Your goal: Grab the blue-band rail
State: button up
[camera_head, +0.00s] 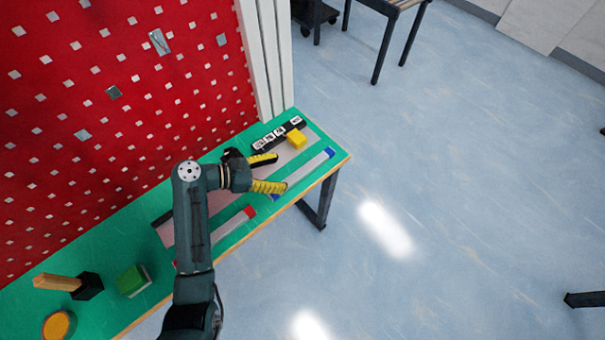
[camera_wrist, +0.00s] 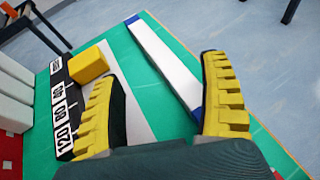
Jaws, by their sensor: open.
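The blue-band rail is a long pale bar with blue ends (camera_head: 305,172), lying on the green table near its front right edge. In the wrist view the rail (camera_wrist: 165,62) runs from the upper middle down toward the right finger, with a blue band at each end. My gripper (camera_head: 268,174) is open, its yellow ribbed fingers apart and empty, near the rail's near end. In the wrist view my gripper (camera_wrist: 165,105) has the rail's near end beside its right finger, between the two fingers. Whether they touch is unclear.
A yellow block (camera_head: 296,138) sits by a black strip with number labels (camera_head: 272,138). A red-ended rail (camera_head: 228,228) lies left of my gripper. A green block (camera_head: 133,280), a black block with a wooden bar (camera_head: 88,286) and a red pegboard (camera_head: 120,110) are at left.

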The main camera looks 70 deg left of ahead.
aim_at(302, 172)
jog(key=b+x, duration=0.2)
jog(key=x, duration=0.6)
jog(key=shift+f, duration=0.2)
grip_shut()
